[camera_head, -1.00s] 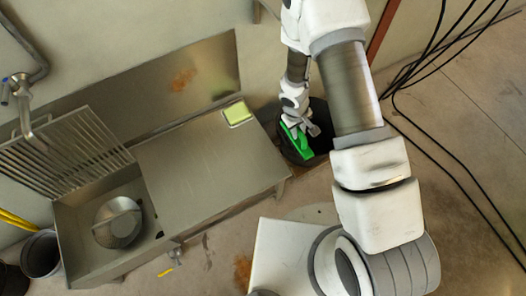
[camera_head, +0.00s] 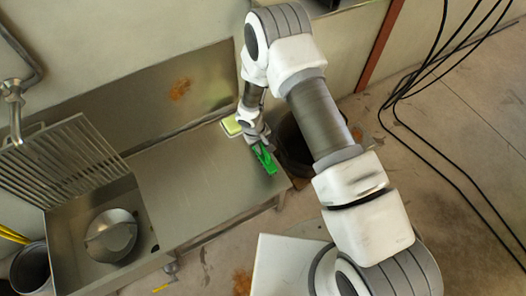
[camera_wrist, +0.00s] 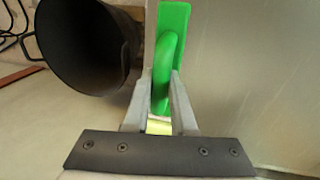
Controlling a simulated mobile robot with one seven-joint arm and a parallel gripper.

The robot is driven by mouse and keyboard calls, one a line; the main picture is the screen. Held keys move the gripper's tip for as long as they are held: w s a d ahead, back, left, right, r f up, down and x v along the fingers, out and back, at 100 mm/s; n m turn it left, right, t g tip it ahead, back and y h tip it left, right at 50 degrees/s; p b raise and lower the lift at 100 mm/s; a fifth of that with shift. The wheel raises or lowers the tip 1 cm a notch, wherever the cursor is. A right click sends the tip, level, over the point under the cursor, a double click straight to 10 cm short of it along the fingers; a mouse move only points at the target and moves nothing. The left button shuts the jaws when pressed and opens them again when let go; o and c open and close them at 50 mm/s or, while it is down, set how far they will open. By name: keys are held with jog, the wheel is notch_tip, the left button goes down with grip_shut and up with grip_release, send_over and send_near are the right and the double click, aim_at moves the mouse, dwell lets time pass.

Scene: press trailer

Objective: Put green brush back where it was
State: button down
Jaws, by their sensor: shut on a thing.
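The green brush (camera_head: 265,158) is held in my gripper (camera_head: 260,143) at the right end of the steel counter (camera_head: 200,185). In the wrist view, my gripper (camera_wrist: 160,100) is shut on the curved handle of the green brush (camera_wrist: 172,35), and the flat green part extends beyond the fingers. The brush is over the counter's edge area; I cannot tell whether it touches the surface. A yellow-green sponge (camera_head: 231,125) lies at the back of the counter, beside my gripper.
A dark bin (camera_head: 297,150) stands on the floor right of the counter; it also shows in the wrist view (camera_wrist: 85,45). The sink with a round metal lid (camera_head: 111,235) and a drying rack (camera_head: 60,155) are left. Most of the counter is clear.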

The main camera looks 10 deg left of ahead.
jog(key=shift+f, duration=1.15)
jog(key=shift+f+b, duration=0.2)
jog(key=shift+b, duration=0.25)
jog(key=c, duration=0.7)
grip_release()
jog(key=shift+c, duration=0.2)
jog(key=shift+r, duration=0.1)
